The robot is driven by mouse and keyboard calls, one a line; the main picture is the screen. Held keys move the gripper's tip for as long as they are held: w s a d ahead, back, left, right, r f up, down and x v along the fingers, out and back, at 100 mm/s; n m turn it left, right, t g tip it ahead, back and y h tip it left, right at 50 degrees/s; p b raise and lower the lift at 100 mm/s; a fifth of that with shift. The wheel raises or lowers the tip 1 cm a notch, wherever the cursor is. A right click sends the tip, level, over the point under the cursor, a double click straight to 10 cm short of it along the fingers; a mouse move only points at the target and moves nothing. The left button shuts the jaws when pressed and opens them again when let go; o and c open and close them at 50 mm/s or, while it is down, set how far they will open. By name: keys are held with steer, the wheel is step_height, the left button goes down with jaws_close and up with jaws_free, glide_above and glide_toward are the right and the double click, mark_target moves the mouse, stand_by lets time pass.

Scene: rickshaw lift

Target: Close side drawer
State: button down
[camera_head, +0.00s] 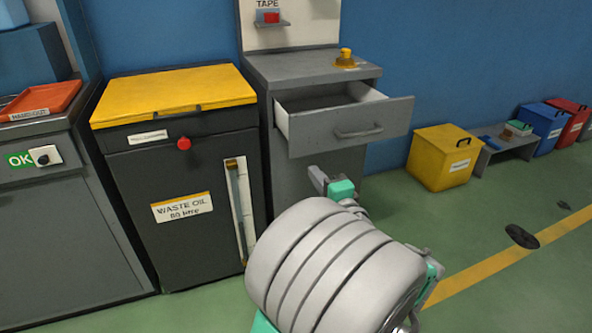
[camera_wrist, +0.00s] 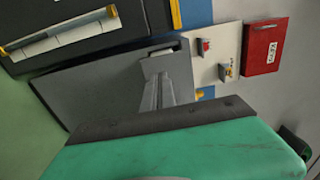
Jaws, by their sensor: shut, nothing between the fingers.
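The side drawer (camera_head: 350,127) is the top drawer of a grey cabinet (camera_head: 315,180) and stands pulled well out in the head view. Its grey front carries a bar handle (camera_head: 358,132), and its white inside shows empty where visible. My gripper (camera_head: 335,187) shows as a small grey and teal part just below the drawer front, in front of the cabinet; my pale arm hides most of it. It is shut and holds nothing. I cannot tell whether it touches the drawer. In the wrist view, a teal part of mine fills the bottom, with the grey cabinet (camera_wrist: 110,88) beyond.
A dark waste oil cabinet (camera_head: 180,190) with a yellow lid stands left of the grey cabinet. A yellow bin (camera_head: 442,160) stands to the right by the blue wall, with a low grey bench (camera_head: 508,145) beyond. The green floor at the right is mostly clear.

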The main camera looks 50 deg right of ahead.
mark_target(292, 141)
steer(key=b+x, duration=0.2)
steer(key=x, duration=1.1)
steer(key=shift+w+d, duration=0.1)
steer(key=shift+w+d+r, duration=0.15)
steer(key=shift+w+d, duration=0.05)
steer(key=shift+w, duration=0.05)
steer(key=shift+w, duration=0.1)
